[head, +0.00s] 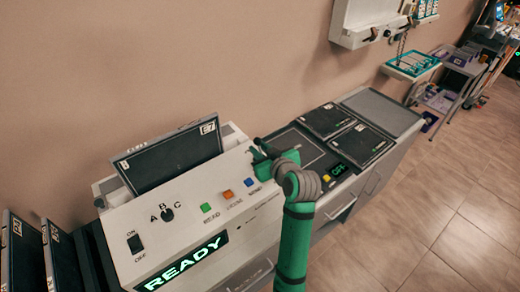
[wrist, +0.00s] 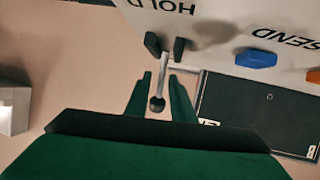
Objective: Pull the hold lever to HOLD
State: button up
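The hold lever (wrist: 164,72) shows in the wrist view as a thin silver rod with a dark ball knob (wrist: 157,103). It rises from between two dark blocks on the white console, beside the upside-down HOLD label (wrist: 175,6). My gripper (wrist: 160,75) has its two green fingers apart, one on each side of the rod and knob, with gaps visible. I cannot tell whether the knob is fully at finger depth. In the head view my gripper (head: 258,148) is over the console's right end and hides the lever.
The console (head: 185,232) has a lit READY display (head: 182,262), green (head: 206,208), orange (head: 228,194) and blue (head: 250,182) buttons, and an A-B-C knob (head: 167,214). A dark panel (head: 172,157) stands behind it. A lower cabinet with black plates (head: 326,121) adjoins right. Floor (head: 440,215) is clear at right.

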grip_shut()
dwell(1.2)
